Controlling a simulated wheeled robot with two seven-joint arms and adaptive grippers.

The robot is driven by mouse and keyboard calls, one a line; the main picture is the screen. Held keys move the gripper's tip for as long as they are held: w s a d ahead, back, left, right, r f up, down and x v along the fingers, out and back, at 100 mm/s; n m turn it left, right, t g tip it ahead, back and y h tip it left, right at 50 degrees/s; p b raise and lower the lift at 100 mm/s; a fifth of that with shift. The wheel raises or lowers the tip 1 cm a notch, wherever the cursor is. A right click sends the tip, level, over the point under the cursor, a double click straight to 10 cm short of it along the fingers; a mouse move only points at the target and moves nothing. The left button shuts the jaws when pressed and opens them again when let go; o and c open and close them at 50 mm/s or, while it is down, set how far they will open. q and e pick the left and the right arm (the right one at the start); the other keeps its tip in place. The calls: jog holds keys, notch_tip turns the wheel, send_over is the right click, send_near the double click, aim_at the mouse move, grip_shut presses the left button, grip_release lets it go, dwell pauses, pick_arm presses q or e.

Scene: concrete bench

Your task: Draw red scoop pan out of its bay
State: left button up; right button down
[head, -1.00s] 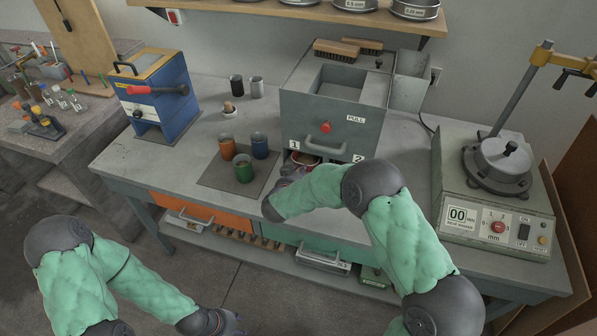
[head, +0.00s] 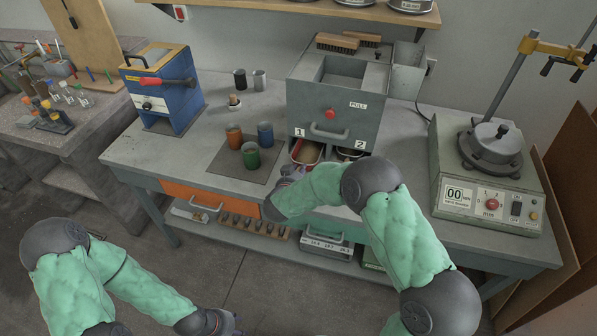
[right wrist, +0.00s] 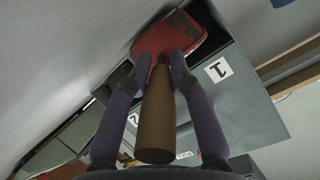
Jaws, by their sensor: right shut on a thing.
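The red scoop pan (head: 307,152) sits partly out of the bay marked 1, at the front of the grey box (head: 333,118). In the right wrist view, its worn red body (right wrist: 168,37) lies beyond my fingers, and its brown wooden handle (right wrist: 155,120) runs back between them. My right gripper (right wrist: 160,62) is shut on the handle near the pan. In the head view the gripper (head: 287,178) is small and partly hidden by my forearm. My left gripper (head: 232,331) is at the bottom edge, mostly cut off, away from the bench.
A second pan (head: 349,154) is in the bay marked 2. Orange, green and blue cups (head: 251,155) stand on a dark mat left of the pan. A blue press (head: 160,88) is further left, and a sieve shaker (head: 490,175) is at right.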

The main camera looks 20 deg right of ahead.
jog(key=c, duration=1)
grip_release()
jog(key=v, duration=0.7)
jog(key=shift+s+a+r, duration=0.1)
jog(key=shift+s+a, duration=0.1)
